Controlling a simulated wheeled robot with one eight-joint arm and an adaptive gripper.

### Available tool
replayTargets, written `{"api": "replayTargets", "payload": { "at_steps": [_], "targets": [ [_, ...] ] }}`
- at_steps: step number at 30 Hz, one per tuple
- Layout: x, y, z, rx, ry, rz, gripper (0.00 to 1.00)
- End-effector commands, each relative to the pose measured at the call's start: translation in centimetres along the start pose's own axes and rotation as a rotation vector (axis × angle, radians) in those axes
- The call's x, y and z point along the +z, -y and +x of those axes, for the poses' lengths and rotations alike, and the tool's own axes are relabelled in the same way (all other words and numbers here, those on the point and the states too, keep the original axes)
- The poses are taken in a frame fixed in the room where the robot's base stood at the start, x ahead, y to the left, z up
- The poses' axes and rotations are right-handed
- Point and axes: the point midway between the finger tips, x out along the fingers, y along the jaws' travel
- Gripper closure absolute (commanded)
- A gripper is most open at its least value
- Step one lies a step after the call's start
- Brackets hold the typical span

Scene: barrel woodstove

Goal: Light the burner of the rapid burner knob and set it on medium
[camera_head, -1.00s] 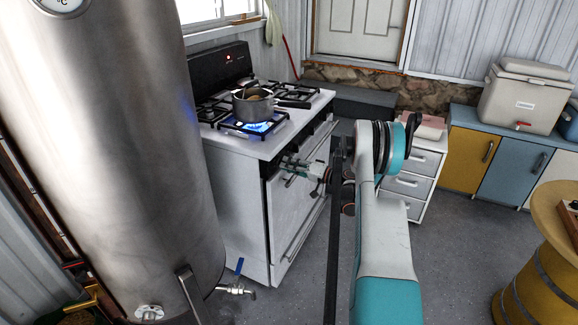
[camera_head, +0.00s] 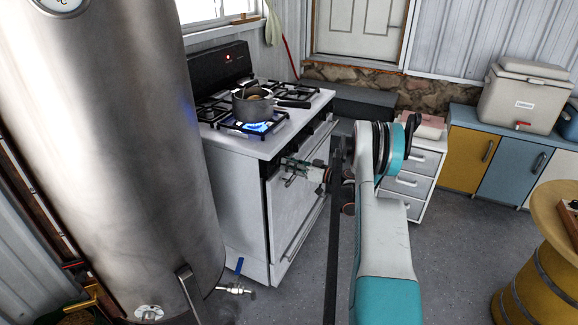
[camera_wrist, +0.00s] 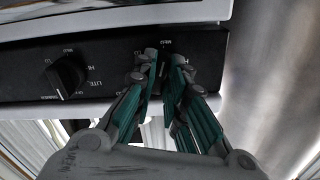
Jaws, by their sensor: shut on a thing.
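The white stove (camera_head: 235,190) stands at centre left in the head view. A blue flame (camera_head: 254,127) burns at its front burner, under a grey pot (camera_head: 252,106). My gripper (camera_head: 286,168) is at the stove's front control panel. In the wrist view, my gripper (camera_wrist: 163,72) has its teal-padded fingers closed together at a knob position on the black panel (camera_wrist: 110,62). The knob between them is almost wholly hidden, so its setting cannot be read. Another black knob (camera_wrist: 66,76), with printed marks around it, is to the left and apart from my fingers.
A large steel tank (camera_head: 120,150) with a blue-handled tap (camera_head: 236,289) stands close left of the stove. The pot's handle (camera_head: 294,104) points right. A white drawer unit (camera_head: 414,187) is behind my arm.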

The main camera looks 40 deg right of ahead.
Motion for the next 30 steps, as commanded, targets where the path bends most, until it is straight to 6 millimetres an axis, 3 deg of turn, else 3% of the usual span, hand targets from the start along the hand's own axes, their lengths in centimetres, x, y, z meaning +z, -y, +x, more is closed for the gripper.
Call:
{"api": "replayTargets", "payload": {
  "at_steps": [18, 19, 21, 30],
  "targets": [
    [0.26, 0.0, -0.08, -0.001, 0.005, -0.038, 1.0],
    [0.26, 0.0, -0.08, -0.001, 0.005, -0.038, 0.81],
    [0.22, 0.0, -0.07, -0.001, 0.004, -0.038, 0.68],
    [0.09, -0.01, -0.06, 0.0, 0.002, -0.037, 0.68]
  ]
}}
